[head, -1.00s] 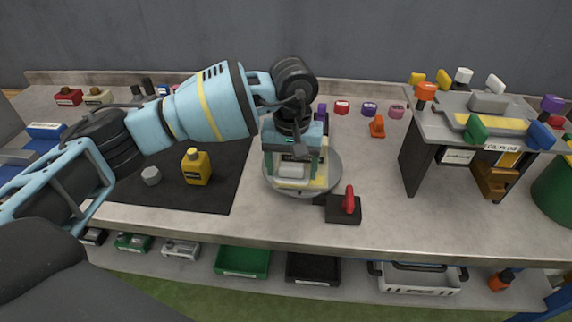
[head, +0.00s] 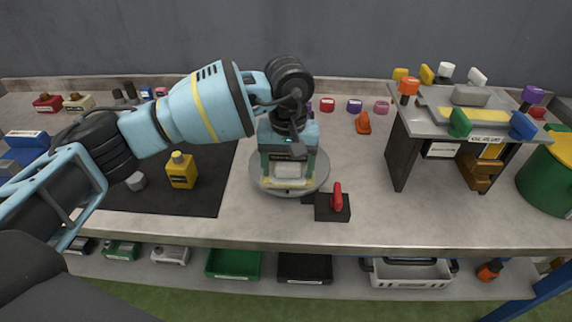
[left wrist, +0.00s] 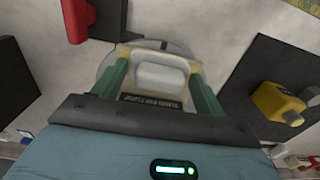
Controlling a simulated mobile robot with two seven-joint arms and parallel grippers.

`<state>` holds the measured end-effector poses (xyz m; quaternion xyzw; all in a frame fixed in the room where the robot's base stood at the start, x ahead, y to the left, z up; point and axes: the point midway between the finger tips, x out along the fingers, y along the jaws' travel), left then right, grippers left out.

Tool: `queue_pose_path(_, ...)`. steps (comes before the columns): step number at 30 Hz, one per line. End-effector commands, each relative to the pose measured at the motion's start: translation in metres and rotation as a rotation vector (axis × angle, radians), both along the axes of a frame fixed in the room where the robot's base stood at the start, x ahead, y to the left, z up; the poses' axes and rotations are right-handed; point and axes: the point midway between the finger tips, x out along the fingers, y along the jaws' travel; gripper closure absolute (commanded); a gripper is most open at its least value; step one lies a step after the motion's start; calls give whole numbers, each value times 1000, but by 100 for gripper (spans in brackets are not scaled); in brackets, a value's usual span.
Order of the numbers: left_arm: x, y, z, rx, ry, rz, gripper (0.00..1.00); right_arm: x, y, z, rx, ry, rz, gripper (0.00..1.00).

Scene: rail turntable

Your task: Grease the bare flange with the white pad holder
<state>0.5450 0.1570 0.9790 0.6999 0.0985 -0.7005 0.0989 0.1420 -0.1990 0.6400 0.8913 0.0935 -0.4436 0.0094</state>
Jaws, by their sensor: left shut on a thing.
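My left gripper (head: 288,160) points down over the middle of a round grey turntable (head: 258,181). In the left wrist view its two green fingers (left wrist: 160,88) are shut on a white, rounded block (left wrist: 161,76), which looks like the white pad holder. The block also shows between the fingers in the head view (head: 288,171). A cream-coloured piece (left wrist: 124,52) shows around and under the block, above the turntable. I cannot tell whether the block touches it. The bare flange cannot be made out; the gripper and block may hide it. My right gripper is not in view.
A black block with a red handle (head: 337,196) stands close to the turntable's front right. A yellow bottle (head: 181,171) stands on a dark mat (head: 205,200) at left. A grey rack (head: 400,150) with coloured knobs stands at right. The bench front between is clear.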

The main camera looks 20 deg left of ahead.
Motion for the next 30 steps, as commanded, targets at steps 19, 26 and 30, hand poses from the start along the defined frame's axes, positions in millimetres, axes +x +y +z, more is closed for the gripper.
queue_pose_path(19, 6, -19, 1, 1, -1, 0, 46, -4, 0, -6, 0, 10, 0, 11)
queue_pose_path(26, 6, -20, 1, 0, -1, -1, 46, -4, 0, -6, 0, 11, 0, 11)
queue_pose_path(30, 8, -26, -1, 0, 0, -1, 46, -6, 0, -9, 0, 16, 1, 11)
